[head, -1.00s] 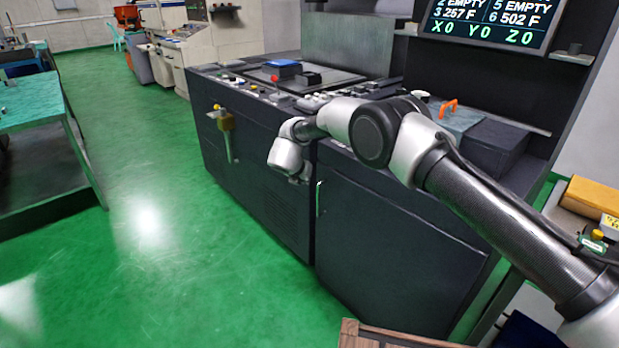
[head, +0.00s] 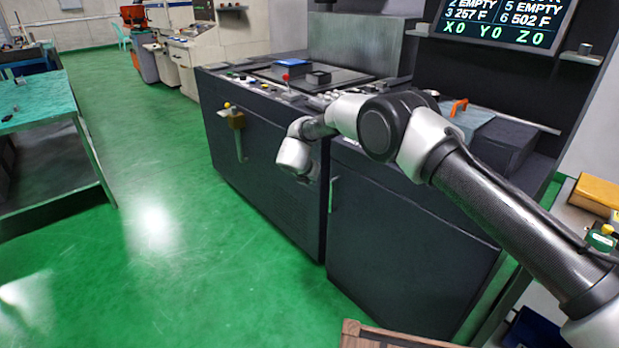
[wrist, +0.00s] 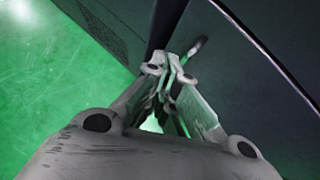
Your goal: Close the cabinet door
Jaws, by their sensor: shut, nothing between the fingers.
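The cabinet door (head: 410,255) is the dark front panel at the right of the machine in the head view, with a thin upright handle (head: 333,194) near its left edge. In the wrist view the door (wrist: 245,90) fills the right side, and its handle (wrist: 199,45) stands just beyond my fingertips. A dark gap shows beside the door's handle edge; I cannot tell how far ajar the door is. My gripper (wrist: 168,70) is shut and empty, close to the handle; I cannot tell if it touches. In the head view the fingers are mostly hidden by my wrist.
A control top with buttons lies above. A wooden box edge (head: 385,337) is at the bottom. Green floor (head: 170,270) is free at left.

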